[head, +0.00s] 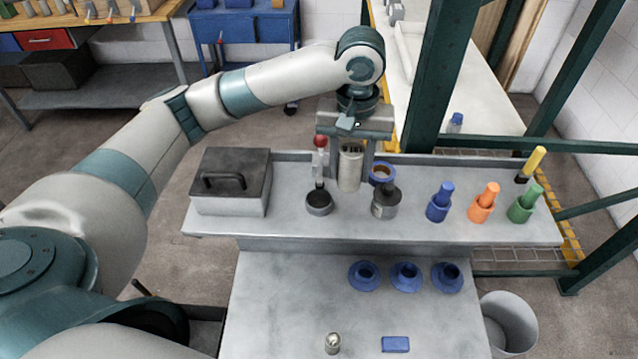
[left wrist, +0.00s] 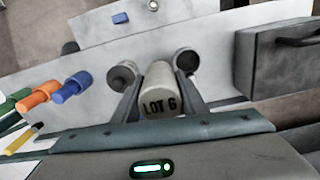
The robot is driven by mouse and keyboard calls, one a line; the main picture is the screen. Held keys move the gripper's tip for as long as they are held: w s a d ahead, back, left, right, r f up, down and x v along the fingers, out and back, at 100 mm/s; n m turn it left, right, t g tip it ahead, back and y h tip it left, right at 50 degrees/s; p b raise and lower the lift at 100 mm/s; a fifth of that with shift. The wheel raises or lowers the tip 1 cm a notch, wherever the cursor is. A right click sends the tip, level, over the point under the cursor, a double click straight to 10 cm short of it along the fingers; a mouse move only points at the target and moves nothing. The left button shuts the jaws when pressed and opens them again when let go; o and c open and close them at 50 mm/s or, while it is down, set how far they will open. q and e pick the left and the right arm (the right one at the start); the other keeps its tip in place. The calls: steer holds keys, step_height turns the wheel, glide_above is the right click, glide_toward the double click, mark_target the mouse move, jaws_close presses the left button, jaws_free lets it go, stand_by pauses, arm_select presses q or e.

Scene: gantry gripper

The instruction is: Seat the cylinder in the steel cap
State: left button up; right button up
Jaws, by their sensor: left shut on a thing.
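My left gripper (head: 351,182) points down and is shut on a pale grey cylinder (head: 350,170). The cylinder is upright between the fingers; in the left wrist view it shows the marking "LOT 6" (left wrist: 160,105). I cannot tell whether its lower end touches the steel shelf. A low, round, open steel cup (head: 319,203), which looks like the steel cap, stands in front of and left of the cylinder; it also shows in the left wrist view (left wrist: 186,62). A steel cup with a dark knobbed piece (head: 385,203) stands to the right. My right gripper is not in view.
A grey box with a dark handled lid (head: 230,180) stands left on the shelf. A red-topped rod (head: 320,150) and a blue ring (head: 383,172) are close to the gripper. Blue (head: 439,203), orange (head: 484,203) and green (head: 525,204) pieces stand right. Green posts rise behind.

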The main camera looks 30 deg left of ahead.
arm_select(q)
steer(key=a+f, duration=0.1)
steer(key=a, duration=0.1)
steer(key=s+a+f+p, duration=0.1)
steer(key=a, duration=0.1)
steer(key=a+f, duration=0.1)
steer(key=a, duration=0.1)
steer(key=shift+s+f+p, duration=0.3)
steer(key=shift+s+f, duration=0.05)
steer(key=shift+f, duration=0.05)
steer(key=shift+f+p, duration=0.75)
steer(key=shift+f, duration=1.25)
steer(key=shift+f, duration=0.1)
steer(key=o, duration=1.4)
